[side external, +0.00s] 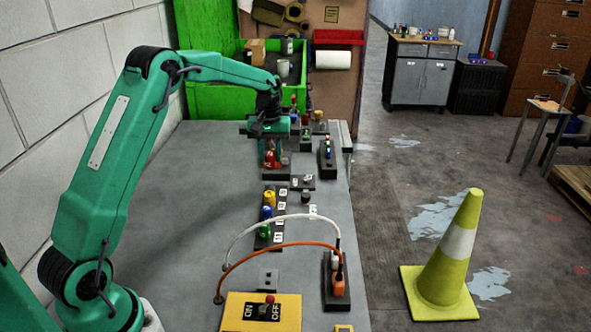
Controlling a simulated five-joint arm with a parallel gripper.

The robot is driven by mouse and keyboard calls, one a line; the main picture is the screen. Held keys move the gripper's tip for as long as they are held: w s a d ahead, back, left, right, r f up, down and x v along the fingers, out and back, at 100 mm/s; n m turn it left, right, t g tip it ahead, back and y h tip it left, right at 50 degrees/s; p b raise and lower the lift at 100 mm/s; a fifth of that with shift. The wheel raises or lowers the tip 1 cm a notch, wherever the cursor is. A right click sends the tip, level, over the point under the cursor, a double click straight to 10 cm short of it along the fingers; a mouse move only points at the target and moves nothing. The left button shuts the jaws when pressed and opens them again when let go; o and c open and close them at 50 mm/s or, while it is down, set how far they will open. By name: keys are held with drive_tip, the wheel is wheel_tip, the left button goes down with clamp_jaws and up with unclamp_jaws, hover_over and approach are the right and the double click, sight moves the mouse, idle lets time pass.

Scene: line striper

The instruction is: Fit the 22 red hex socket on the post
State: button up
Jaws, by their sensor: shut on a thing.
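My gripper (273,153) points down over the far part of the grey bench. It is shut on a red socket (271,160), which shows low between the jaws, over or at a dark block (277,173). The jaws hide part of the socket, and I cannot tell whether it touches the block. A dark rack (280,222) nearer the camera holds a yellow socket (270,198), a blue socket (267,213) and a green socket (264,231), beside white number labels. I cannot clearly make out the post; a small dark round piece (305,197) stands right of the rack.
A dark holder (327,158) with coloured parts stands right of my gripper. White (285,217) and orange (280,246) cables arch over the near bench by a yellow ON/OFF switch box (260,312). A green bin (215,100) stands behind. The left bench is clear.

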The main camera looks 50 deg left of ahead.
hover_over(272, 186)
drive_tip(key=shift+f, duration=2.7)
drive_tip(key=shift+f, duration=1.8)
idle(0.8)
drive_tip(key=o, duration=1.3)
drive_tip(key=shift+r, duration=0.1)
drive_tip(key=shift+r, duration=3.4)
